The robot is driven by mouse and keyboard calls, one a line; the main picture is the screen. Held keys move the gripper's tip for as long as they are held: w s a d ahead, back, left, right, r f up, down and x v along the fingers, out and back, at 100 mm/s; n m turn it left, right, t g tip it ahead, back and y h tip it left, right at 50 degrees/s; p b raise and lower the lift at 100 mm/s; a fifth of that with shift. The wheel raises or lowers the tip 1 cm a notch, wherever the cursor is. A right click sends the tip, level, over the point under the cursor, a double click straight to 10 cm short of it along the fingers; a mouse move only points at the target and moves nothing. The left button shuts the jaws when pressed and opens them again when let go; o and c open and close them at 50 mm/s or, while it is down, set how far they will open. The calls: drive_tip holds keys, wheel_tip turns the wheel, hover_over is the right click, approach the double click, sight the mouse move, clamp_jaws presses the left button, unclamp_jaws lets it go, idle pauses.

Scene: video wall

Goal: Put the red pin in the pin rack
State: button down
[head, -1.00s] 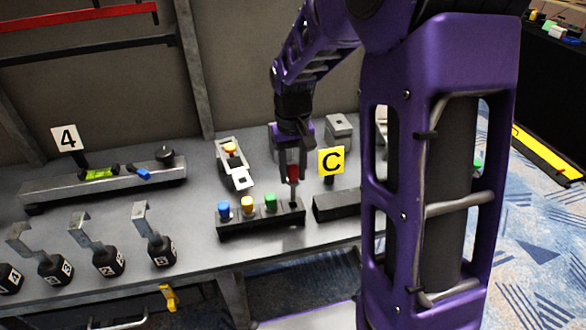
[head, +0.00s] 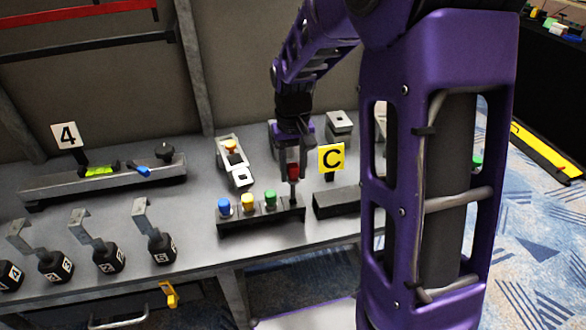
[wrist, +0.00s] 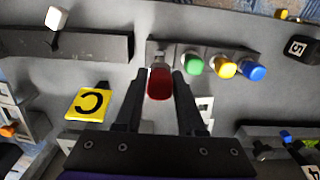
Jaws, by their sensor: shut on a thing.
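The red pin (head: 293,171) is held upright between the fingers of my gripper (head: 292,160). Its red head also shows in the wrist view (wrist: 159,84), between the two dark fingers of my gripper (wrist: 158,88). The pin rack (head: 262,220) is a black block on the grey table. It holds a blue pin (head: 224,205), a yellow pin (head: 247,202) and a green pin (head: 270,198) in a row. The red pin is at the rack's right end, in line with the others. Its lower grey shank reaches down to the rack top; how deep it sits I cannot tell.
A yellow C sign (head: 331,158) stands close right of my gripper, behind a black block (head: 337,202). A grey device with an orange knob (head: 231,146) is behind left. Several numbered black weights with hooks (head: 108,257) stand at front left.

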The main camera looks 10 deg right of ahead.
sight(293, 198)
drive_tip(key=shift+f, duration=0.55)
idle(0.4)
drive_tip(key=shift+f+b, duration=0.55)
drive_tip(key=shift+b, duration=0.05)
drive_tip(key=shift+f, duration=0.45)
drive_tip(key=shift+f, duration=0.4)
drive_tip(key=shift+f, duration=0.35)
drive_tip(key=shift+f, duration=0.35)
drive_tip(key=shift+f, duration=0.35)
drive_tip(key=shift+f, duration=0.35)
